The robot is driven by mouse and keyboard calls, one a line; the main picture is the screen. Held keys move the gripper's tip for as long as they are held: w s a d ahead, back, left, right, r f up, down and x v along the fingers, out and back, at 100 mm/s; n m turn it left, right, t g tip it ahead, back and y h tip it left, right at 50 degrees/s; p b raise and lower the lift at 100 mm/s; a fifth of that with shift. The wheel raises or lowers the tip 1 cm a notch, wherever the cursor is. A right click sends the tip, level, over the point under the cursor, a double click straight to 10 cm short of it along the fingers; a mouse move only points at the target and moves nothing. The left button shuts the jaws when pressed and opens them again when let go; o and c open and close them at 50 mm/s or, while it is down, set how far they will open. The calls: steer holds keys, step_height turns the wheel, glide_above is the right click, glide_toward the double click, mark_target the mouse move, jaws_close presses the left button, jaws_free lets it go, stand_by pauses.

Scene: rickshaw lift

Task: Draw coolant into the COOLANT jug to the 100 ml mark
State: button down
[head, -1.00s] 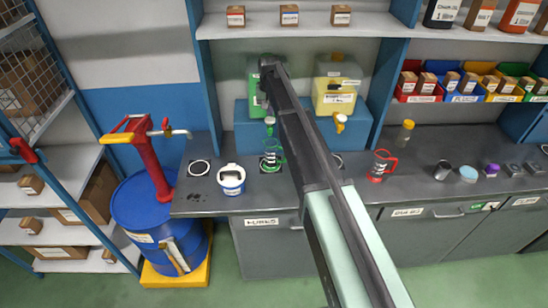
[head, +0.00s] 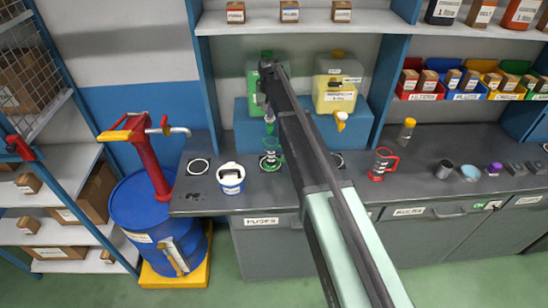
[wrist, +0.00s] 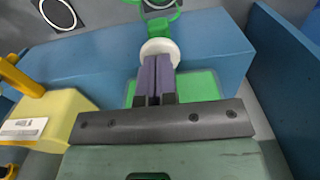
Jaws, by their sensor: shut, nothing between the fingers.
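A clear jug with green trim and handle (head: 271,157) stands on the bench below a green tap (head: 269,126). Part of it shows at the top of the wrist view (wrist: 160,8). Its liquid level and label cannot be read. The green container (head: 253,75) sits on a blue stand, partly behind my arm. In the wrist view, my gripper (wrist: 157,62) has its dark fingers together at the white round part of the tap (wrist: 160,48). Nothing is held between them. I cannot tell whether they touch it. In the head view, my arm hides the gripper tips.
A yellow container (head: 338,85) with its own tap stands to the right on the blue stand (head: 360,128). A red-handled jug (head: 381,163) stands right of my arm. A white tub (head: 231,178) stands to the left. A blue drum with a red pump (head: 150,218) stands beyond the bench's left end.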

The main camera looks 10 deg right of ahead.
steer(key=shift+f+b, duration=0.85)
steer(key=shift+f, duration=0.15)
steer(key=shift+r, duration=0.1)
stand_by(6.7)
